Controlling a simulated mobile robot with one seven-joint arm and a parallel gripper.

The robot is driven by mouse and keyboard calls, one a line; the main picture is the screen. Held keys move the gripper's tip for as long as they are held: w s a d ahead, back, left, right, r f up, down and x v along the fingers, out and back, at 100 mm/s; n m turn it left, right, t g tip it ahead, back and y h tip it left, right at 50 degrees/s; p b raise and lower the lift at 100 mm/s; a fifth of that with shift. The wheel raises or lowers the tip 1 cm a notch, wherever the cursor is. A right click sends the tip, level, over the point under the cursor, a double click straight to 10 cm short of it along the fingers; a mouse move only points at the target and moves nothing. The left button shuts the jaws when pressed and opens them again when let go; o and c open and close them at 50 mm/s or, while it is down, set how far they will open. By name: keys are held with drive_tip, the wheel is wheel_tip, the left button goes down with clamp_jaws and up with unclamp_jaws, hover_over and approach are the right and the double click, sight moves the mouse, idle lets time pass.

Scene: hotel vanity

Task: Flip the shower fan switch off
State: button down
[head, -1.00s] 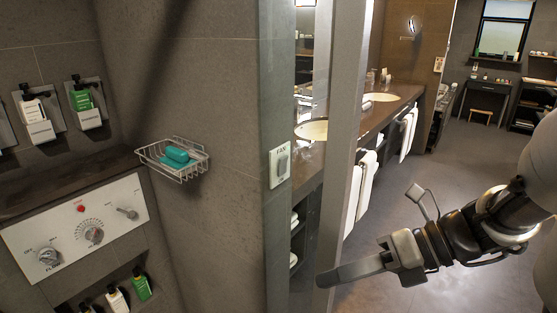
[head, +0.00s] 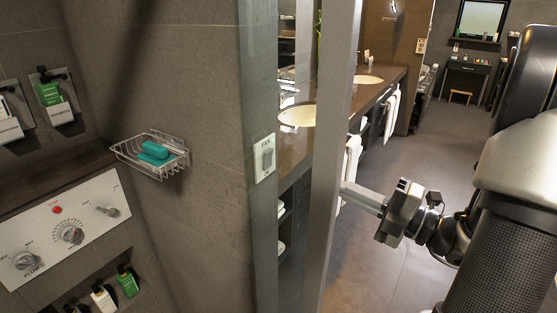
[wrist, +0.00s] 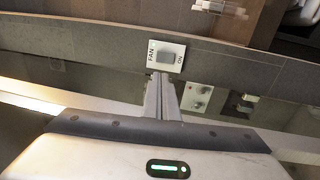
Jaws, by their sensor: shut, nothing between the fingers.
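The fan switch (head: 265,157) is a white plate with a grey rocker, marked FAN, on the grey tiled wall end at the middle of the head view. In the wrist view the switch (wrist: 168,56) shows sideways, just beyond the fingertips, with FAN at left and ON at right. The rocker's position is not clear. My gripper (head: 347,189) is shut and empty, right of the switch in the head view, its tip at the edge of a pale upright post. The fingers (wrist: 160,78) point toward the plate in the wrist view, with no clear contact.
The pale upright post (head: 335,150) stands between my gripper and the switch in the head view. A wire soap basket (head: 152,160) with teal soap and a shower control panel (head: 65,228) are at left. Open floor (head: 440,150) lies at right.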

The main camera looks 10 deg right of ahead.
drive_tip(key=shift+a, duration=0.1)
drive_tip(key=b+x, duration=0.1)
drive_tip(key=x, duration=1.3)
drive_tip(key=p, duration=0.4)
drive_tip(key=shift+w+a+r+g+h, duration=0.2)
drive_tip(key=shift+r+g+h, duration=0.1)
drive_tip(key=shift+g+h, duration=0.1)
